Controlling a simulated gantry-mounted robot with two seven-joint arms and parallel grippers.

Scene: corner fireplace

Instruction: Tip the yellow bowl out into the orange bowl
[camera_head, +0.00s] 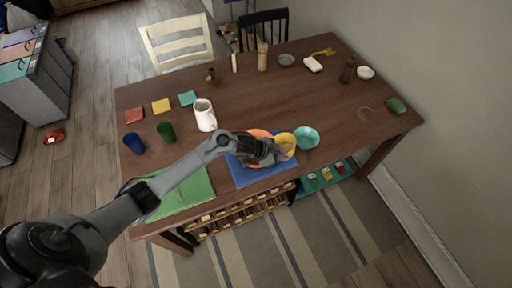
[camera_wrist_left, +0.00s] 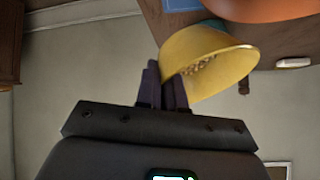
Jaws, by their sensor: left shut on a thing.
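My left gripper (camera_head: 270,155) reaches in over the blue mat (camera_head: 243,178) and is shut on the rim of the yellow bowl (camera_head: 286,140). In the left wrist view, the gripper (camera_wrist_left: 163,78) grips the edge of the yellow bowl (camera_wrist_left: 225,60), which looks tilted, with small brownish pieces inside. The orange bowl (camera_head: 259,133) is behind and beside the gripper, partly hidden by it. Its curved underside shows at the top of the left wrist view (camera_wrist_left: 265,8). Whether the two bowls touch, I cannot tell. My right gripper is not in view.
A teal bowl (camera_head: 307,137) stands just right of the yellow bowl. A white pitcher (camera_head: 205,116) stands left of the orange bowl. A green mat (camera_head: 183,194) lies front left. Cups, coloured squares and small dishes sit further off. The table's middle right is mostly clear.

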